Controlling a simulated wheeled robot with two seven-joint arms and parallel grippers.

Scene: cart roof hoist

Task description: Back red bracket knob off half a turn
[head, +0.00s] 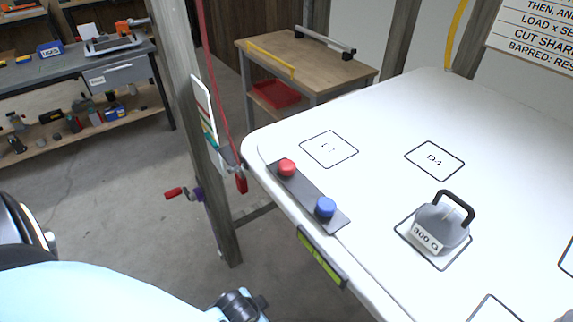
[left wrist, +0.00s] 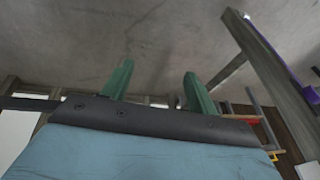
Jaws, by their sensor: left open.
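The red knob (head: 287,167) sits on a dark flat bracket (head: 308,191) along the near left edge of the white panel. A blue knob (head: 325,207) sits at the other end of the same bracket. My left gripper shows in the left wrist view with two green fingers (left wrist: 157,70) spread apart and nothing between them. In the head view, my pale blue left arm comes in at the bottom left, below and apart from the bracket. No knob shows in the left wrist view. My right gripper is in neither view.
A grey handled weight (head: 441,226) marked 300 stands on the white panel (head: 385,115). A post (head: 190,110) with a red cord (head: 215,90) and a red-handled crank (head: 180,193) stands left of the panel. A green-yellow strip (head: 321,258) lies along the panel's edge.

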